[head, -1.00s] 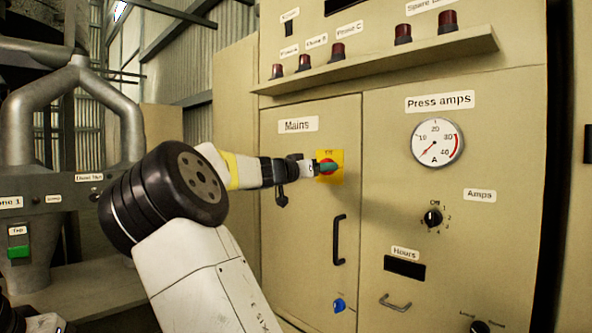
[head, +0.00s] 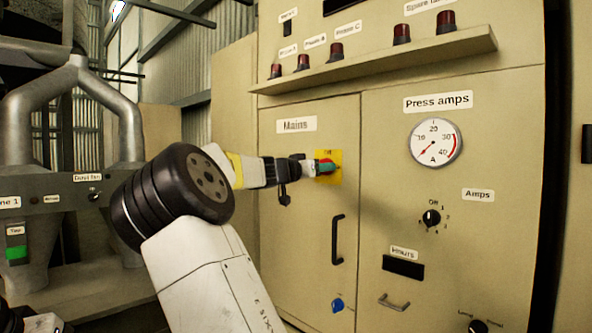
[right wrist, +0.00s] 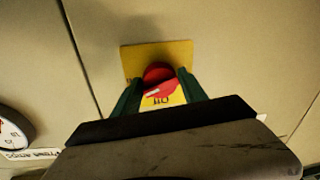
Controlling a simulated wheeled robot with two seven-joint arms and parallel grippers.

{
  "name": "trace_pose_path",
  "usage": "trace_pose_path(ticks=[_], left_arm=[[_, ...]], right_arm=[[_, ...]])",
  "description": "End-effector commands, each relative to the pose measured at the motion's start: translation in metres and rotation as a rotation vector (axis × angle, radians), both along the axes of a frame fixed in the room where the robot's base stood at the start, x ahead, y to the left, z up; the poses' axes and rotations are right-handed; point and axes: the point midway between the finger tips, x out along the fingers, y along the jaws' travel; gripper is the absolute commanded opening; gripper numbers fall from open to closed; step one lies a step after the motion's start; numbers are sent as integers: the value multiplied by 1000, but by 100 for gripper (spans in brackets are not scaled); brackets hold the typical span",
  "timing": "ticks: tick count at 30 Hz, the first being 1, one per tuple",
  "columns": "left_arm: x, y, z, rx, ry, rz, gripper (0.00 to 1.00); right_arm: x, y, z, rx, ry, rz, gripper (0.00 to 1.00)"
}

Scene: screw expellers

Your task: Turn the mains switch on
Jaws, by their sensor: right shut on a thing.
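The mains switch is a red rotary knob (right wrist: 158,74) on a yellow plate (right wrist: 181,52), on the beige cabinet door under the "Mains" label (head: 296,124). The yellow plate (head: 336,178) also shows in the head view, partly behind my gripper. My right gripper (head: 325,167) is shut on the knob, with a green finger on each side of it in the right wrist view (right wrist: 162,88). A white mark on the knob lies slanted near an upside-down label that looks like "Off". My left gripper is not in view.
A black door handle (head: 337,240) and a blue knob (head: 337,305) are below the switch. The ammeter (head: 436,142) and a black amps selector (head: 431,217) are on the panel to the right. A ledge (head: 380,68) with red lamps juts out above.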

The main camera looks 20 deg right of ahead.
Motion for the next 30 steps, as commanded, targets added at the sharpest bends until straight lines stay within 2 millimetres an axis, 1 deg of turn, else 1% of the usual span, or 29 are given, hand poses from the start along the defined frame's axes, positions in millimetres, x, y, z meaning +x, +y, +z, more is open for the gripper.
trace_pose_path(ticks=[2, 9, 12, 22, 23, 25, 26, 30], left_arm=[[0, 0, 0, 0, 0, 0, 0], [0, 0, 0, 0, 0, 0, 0], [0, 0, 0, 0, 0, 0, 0], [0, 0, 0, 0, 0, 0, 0], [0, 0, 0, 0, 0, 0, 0], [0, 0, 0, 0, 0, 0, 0], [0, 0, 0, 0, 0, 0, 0], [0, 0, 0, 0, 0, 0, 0]], right_arm=[[-1, -1, 0, 10, -28, -4, 0], [0, -1, -1, 105, -261, -6, 0], [0, -1, -1, 131, -320, -5, 0], [0, -1, -1, 144, -343, -5, 0], [0, -1, -1, 144, -343, -5, 54], [0, -1, -1, 143, -344, -4, 68], [0, -1, -1, 143, -343, -4, 69], [0, -1, -1, 143, -342, -3, 69]])
